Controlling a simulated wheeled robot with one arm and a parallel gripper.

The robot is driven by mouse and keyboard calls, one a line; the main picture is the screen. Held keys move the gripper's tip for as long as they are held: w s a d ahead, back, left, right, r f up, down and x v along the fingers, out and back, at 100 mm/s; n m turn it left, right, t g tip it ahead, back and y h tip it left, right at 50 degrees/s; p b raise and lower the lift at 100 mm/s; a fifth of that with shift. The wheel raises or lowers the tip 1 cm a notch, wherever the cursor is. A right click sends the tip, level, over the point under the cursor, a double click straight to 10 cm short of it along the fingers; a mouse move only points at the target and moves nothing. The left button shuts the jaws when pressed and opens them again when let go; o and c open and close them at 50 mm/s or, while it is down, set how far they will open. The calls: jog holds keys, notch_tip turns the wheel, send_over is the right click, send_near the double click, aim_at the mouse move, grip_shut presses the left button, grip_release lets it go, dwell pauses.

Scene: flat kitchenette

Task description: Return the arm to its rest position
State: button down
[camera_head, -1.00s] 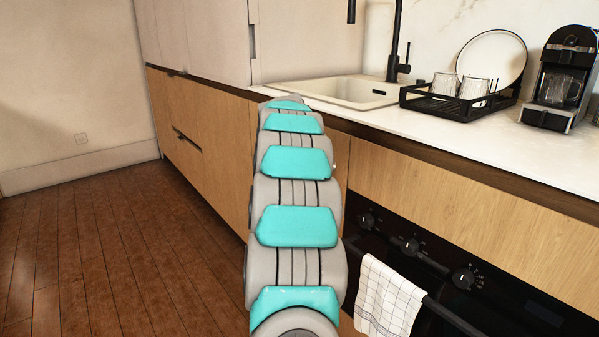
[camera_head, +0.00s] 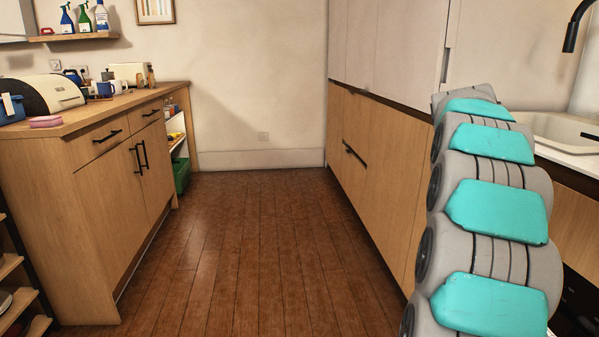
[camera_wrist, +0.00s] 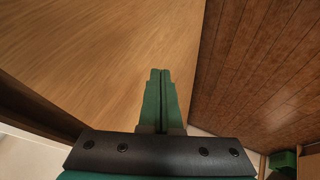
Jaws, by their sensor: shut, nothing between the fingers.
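My arm (camera_head: 490,200), grey with teal pads, stretches forward along the right side of the head view, beside the wooden cabinet fronts and the counter with the sink. Its far end is hidden behind its own links there, so my gripper is not visible in that view. In the wrist view my gripper (camera_wrist: 160,78) shows two green fingers pressed together with nothing between them. A light wooden panel (camera_wrist: 100,45) fills the view beyond the fingertips; I cannot tell the exact gap.
The sink (camera_head: 560,130) and black tap (camera_head: 572,28) are at right. A wooden cabinet (camera_head: 85,195) with items on top stands at left. The brown floor (camera_head: 245,255) between is clear up to the back wall (camera_head: 235,75). A green bin (camera_head: 181,174) sits in the open shelf.

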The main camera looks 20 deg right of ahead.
jog(key=s+a+f+n+y, duration=0.1)
jog(key=a+f, duration=0.2)
jog(key=a, duration=0.7)
jog(key=s+a+f+n+y, duration=0.1)
jog(key=s+a+f+y, duration=0.15)
jog(key=a, duration=0.85)
jog(key=s+a+f+n+y, duration=0.1)
jog(key=a+f, duration=0.2)
jog(key=a, duration=0.7)
jog(key=s+a+f+g, duration=0.1)
jog(key=s+a+f, duration=0.2)
jog(key=s+a, duration=0.3)
jog(key=s+a+f+n+g+y, duration=0.1)
jog(key=s+a+f+g, duration=0.1)
jog(key=s+a+f, duration=0.2)
jog(key=s+a+f+g+y, duration=0.1)
jog(key=s+a+f, duration=0.2)
jog(key=s+a, duration=0.6)
jog(key=s, duration=0.4)
jog(key=shift+s+a+f+g, duration=0.3)
jog(key=shift+s+f, duration=0.05)
jog(key=shift+s, duration=0.05)
